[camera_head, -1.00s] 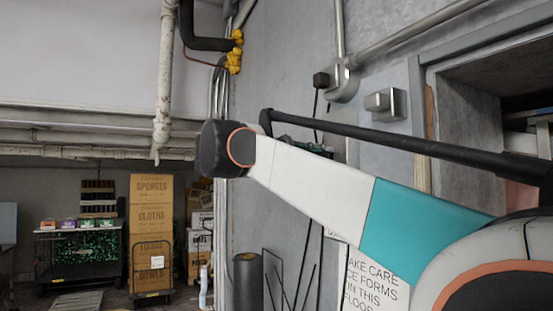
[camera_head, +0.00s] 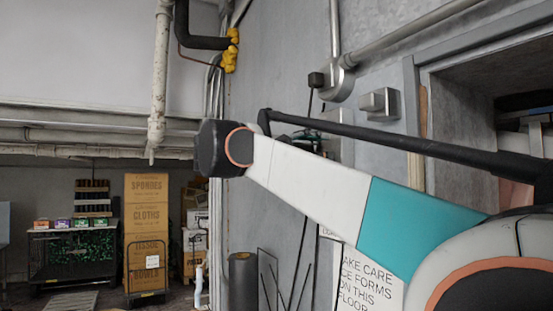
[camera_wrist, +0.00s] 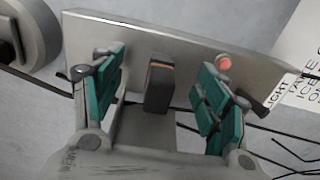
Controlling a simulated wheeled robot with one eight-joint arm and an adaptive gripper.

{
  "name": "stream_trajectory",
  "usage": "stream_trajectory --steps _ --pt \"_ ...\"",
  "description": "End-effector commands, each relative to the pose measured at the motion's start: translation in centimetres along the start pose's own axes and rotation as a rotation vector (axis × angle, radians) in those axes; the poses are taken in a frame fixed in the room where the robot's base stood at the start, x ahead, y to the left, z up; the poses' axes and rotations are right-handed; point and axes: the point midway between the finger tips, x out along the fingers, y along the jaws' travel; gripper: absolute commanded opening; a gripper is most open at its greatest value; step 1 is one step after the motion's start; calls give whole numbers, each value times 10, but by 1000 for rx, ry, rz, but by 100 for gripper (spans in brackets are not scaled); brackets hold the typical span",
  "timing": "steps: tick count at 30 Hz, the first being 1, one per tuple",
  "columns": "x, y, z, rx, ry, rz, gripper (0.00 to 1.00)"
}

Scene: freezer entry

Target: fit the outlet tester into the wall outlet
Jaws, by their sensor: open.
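In the wrist view my gripper (camera_wrist: 160,100) is open, with its two teal-padded fingers spread wide apart. Between them is a dark, upright block with an orange edge (camera_wrist: 159,86), which looks like the outlet tester. There is a gap between it and each finger. It stands in front of a grey metal plate (camera_wrist: 120,33) on the wall, which looks like the outlet's plate. I cannot tell how deep the block sits in it. A red-orange round part (camera_wrist: 224,63) is on the plate to the right. In the head view my arm mostly hides this spot.
A metal wall box (camera_head: 379,103) and a black plug-like box with a cord (camera_head: 317,80) are near my arm. A white warning sign (camera_head: 368,278) hangs below. Stacked cartons (camera_head: 146,215) and a cart (camera_head: 70,250) stand at the far left. A recessed opening is at right.

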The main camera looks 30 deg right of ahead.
Motion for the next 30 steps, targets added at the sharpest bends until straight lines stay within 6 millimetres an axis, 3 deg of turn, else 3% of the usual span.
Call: stream_trajectory --steps 8,30 --pt "-1 0 0 0 0 0 68" --pt "-28 0 0 0 1 0 68"
